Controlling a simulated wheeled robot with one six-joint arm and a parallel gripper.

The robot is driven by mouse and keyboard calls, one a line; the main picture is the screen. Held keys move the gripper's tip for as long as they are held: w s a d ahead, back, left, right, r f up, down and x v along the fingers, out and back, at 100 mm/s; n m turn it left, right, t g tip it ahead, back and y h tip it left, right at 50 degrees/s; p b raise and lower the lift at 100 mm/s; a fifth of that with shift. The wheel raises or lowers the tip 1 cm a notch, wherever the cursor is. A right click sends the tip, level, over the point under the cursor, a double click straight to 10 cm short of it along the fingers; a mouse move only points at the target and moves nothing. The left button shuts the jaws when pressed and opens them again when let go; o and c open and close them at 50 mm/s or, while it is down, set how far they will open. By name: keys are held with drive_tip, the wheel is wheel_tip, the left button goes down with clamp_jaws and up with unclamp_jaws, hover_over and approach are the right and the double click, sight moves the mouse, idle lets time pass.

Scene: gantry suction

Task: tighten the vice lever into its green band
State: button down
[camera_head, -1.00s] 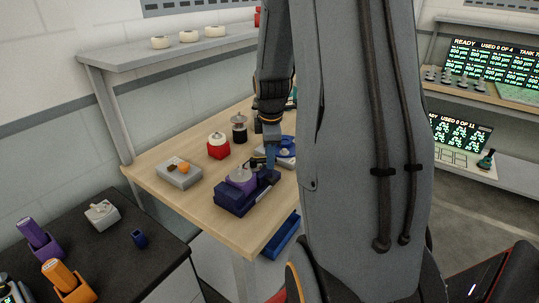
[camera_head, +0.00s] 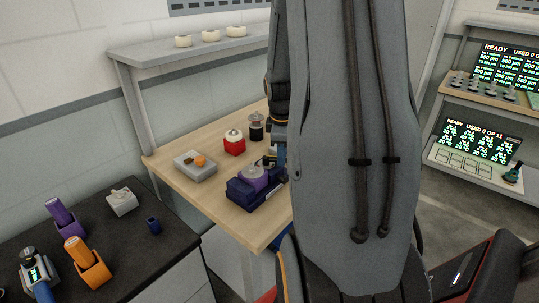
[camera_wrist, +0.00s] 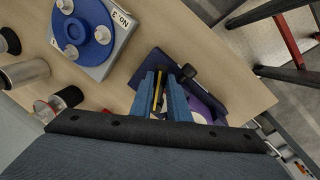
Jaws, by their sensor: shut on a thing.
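The vice (camera_head: 243,193) has a dark navy base with a purple round part on it, and stands near the front edge of the wooden bench. In the wrist view, the vice's navy base (camera_wrist: 150,62) and purple part lie under my gripper, partly hidden. My gripper (camera_wrist: 162,82) has blue fingers closed on the vice lever, a thin bar with a dark knob (camera_wrist: 188,71) showing beside the fingers. In the head view my gripper (camera_head: 279,158) is at the vice's right side, mostly hidden by my arm. I cannot make out the green band.
A grey box (camera_head: 195,167) with an orange knob, a red jar (camera_head: 234,145) and a dark canister (camera_head: 256,130) stand on the bench (camera_head: 215,205). A blue round fixture (camera_wrist: 82,30) is beside the vice. A black counter (camera_head: 120,240) with orange and purple holders is at left.

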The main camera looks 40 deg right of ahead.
drive_tip(key=shift+s, duration=0.1)
drive_tip(key=c, duration=1.7)
unclamp_jaws()
drive_tip(key=r, duration=0.2)
drive_tip(key=r+b, duration=0.1)
drive_tip(key=r, duration=0.2)
drive_tip(key=s+a+r, duration=0.1)
drive_tip(key=r, duration=0.1)
drive_tip(key=shift+a+r+b, duration=0.1)
drive_tip(key=shift+r+b, duration=0.2)
drive_tip(key=shift+r, duration=0.05)
drive_tip(key=shift+a, duration=0.1)
